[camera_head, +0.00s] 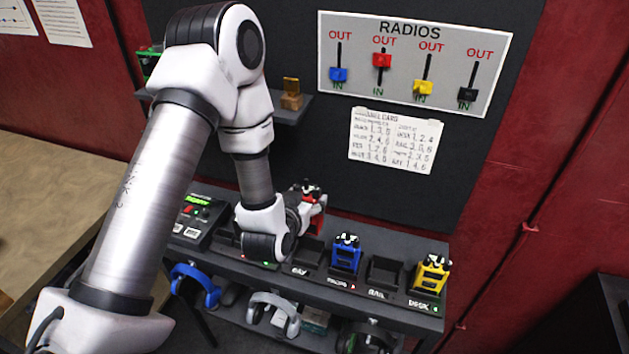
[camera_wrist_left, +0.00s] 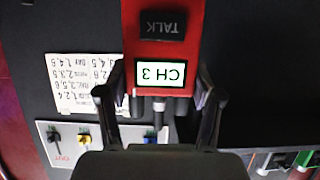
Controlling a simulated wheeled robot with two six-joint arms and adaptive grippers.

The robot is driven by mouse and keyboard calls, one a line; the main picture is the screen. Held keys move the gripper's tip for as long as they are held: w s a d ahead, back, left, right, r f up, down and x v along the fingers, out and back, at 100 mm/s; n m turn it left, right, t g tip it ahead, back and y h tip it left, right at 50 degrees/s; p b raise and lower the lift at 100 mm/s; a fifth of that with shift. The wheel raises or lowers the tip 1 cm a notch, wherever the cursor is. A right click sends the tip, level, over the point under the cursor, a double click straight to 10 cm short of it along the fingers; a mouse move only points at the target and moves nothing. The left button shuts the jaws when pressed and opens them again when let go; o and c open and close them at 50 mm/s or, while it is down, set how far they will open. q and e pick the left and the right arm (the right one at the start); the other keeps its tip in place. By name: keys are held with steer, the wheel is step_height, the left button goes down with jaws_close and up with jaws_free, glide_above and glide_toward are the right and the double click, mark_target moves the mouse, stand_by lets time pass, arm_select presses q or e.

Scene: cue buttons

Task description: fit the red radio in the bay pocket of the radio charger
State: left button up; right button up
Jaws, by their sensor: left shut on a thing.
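My left gripper (camera_head: 303,207) is shut on the red radio (camera_head: 315,203) and holds it above the radio charger (camera_head: 325,277), left of the blue radio. In the left wrist view the red radio (camera_wrist_left: 166,45) shows a TALK button and a CH 3 screen, with the fingers of my left gripper (camera_wrist_left: 163,98) on both sides of it. The bay pocket (camera_head: 306,253), labelled BAY, looks empty, just below and near the held radio. The charger's left part is hidden behind my left wrist. My right gripper is not in view.
A blue radio (camera_head: 346,254) and a yellow radio (camera_head: 432,274) stand in other pockets, with the empty RAIL pocket (camera_head: 383,272) between them. A RADIOS slider board (camera_head: 415,60) and a card (camera_head: 391,140) are on the panel behind. Headsets (camera_head: 273,312) hang below.

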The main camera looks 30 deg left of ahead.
arm_select(q)
steer(key=f+b, duration=0.2)
steer(key=shift+s+d+f, duration=0.1)
steer(key=shift+s+f, duration=0.2)
steer(key=shift+s, duration=0.05)
steer(key=shift+f+b, duration=0.3)
steer(key=shift+b, duration=0.15)
steer(key=shift+s+f+b, duration=0.35)
steer(key=shift+f+b, duration=0.25)
steer(key=shift+b, duration=0.05)
steer(key=shift+f, duration=0.35)
steer(key=shift+w, duration=0.25)
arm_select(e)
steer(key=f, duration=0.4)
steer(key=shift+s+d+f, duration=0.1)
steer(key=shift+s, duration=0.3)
